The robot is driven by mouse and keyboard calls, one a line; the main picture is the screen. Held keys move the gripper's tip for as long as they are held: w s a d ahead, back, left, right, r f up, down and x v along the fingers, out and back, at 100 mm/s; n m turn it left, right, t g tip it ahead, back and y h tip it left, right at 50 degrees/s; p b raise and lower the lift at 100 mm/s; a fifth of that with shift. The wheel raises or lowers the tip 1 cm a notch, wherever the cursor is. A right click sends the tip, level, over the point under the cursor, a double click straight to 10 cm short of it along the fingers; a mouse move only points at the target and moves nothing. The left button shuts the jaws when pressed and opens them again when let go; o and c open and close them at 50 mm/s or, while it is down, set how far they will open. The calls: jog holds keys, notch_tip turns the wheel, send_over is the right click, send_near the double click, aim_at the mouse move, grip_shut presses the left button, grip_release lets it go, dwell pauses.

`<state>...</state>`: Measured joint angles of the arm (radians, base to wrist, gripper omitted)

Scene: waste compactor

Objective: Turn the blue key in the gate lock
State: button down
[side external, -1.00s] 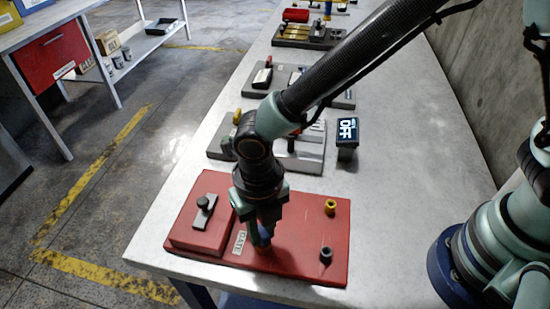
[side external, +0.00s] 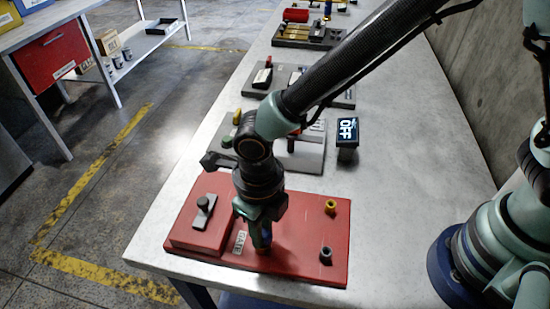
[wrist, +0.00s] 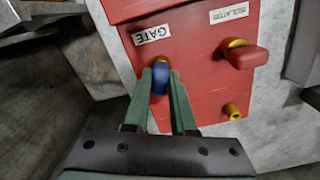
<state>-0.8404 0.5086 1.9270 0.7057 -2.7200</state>
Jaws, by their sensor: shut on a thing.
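The blue key (wrist: 160,78) stands in the gate lock on the red panel (wrist: 195,70), beside the GATE label (wrist: 152,35). My gripper (wrist: 160,72) is shut on the key, with the green fingers on either side of its blue head. In the side external view my gripper (side external: 262,248) points down at the front middle of the red panel (side external: 290,258), just right of the GATE label (side external: 239,242). Only a bit of blue shows between the fingers there.
On the panel are a black lever (side external: 204,205) at left, and a yellow peg (side external: 330,206) and a dark peg (side external: 326,254) at right. The wrist view shows a red handle (wrist: 246,57) under an ISOLATOR label (wrist: 229,13). A display reading OFF (side external: 347,131) stands behind.

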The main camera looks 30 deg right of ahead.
jog(key=shift+f, duration=0.15)
dwell(0.4)
jog(key=c, duration=0.7)
grip_release()
jog(key=shift+c, duration=0.2)
jog(key=shift+r, duration=3.6)
